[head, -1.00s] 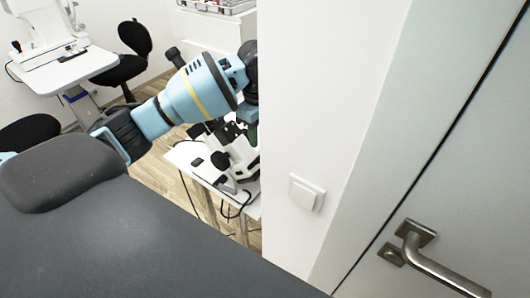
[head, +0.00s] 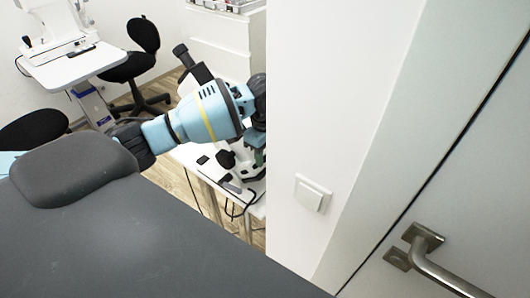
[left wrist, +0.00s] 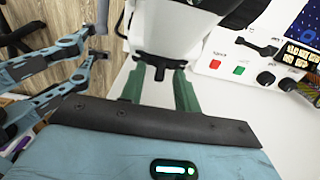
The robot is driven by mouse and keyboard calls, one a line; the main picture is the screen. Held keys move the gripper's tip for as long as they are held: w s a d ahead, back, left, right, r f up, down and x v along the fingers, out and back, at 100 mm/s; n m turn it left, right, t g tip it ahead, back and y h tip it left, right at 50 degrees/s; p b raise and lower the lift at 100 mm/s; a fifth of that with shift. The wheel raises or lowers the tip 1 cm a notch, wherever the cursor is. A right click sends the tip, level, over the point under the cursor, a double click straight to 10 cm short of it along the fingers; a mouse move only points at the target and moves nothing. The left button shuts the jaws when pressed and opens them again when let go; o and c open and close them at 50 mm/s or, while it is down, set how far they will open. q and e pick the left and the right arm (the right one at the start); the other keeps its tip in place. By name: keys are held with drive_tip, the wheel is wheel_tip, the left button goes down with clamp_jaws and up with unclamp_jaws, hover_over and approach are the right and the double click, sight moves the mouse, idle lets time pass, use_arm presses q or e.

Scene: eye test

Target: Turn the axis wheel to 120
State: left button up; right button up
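A white instrument with a black eyepiece (head: 183,55) stands on a white table behind the wall edge in the head view. My left arm hides much of it. My left gripper (head: 258,157) is low beside it, partly cut off by the wall. In the left wrist view, the white instrument body (left wrist: 178,32) fills the top middle. A black part (left wrist: 156,64) under it, perhaps the axis wheel, lies at the tips of my left gripper (left wrist: 158,80). The green fingers stand apart; contact cannot be told. No scale number is readable.
A white wall with a switch (head: 312,193) and a door with a metal handle (head: 438,266) fill the right. A dark padded couch (head: 150,240) lies in front. In the wrist view, a panel with red and green buttons (left wrist: 226,68) is at right.

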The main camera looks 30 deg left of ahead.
use_arm(q)
clamp_jaws()
drive_tip(key=shift+w, duration=0.1)
drive_tip(key=shift+w+r+n+g, duration=0.1)
drive_tip(key=shift+w+n+g, duration=0.3)
drive_tip(key=shift+n, duration=0.1)
drive_tip(key=shift+w+f+n+g, duration=0.25)
drive_tip(key=shift+w+n+g, duration=0.55)
drive_tip(key=shift+n+g, duration=0.2)
unclamp_jaws()
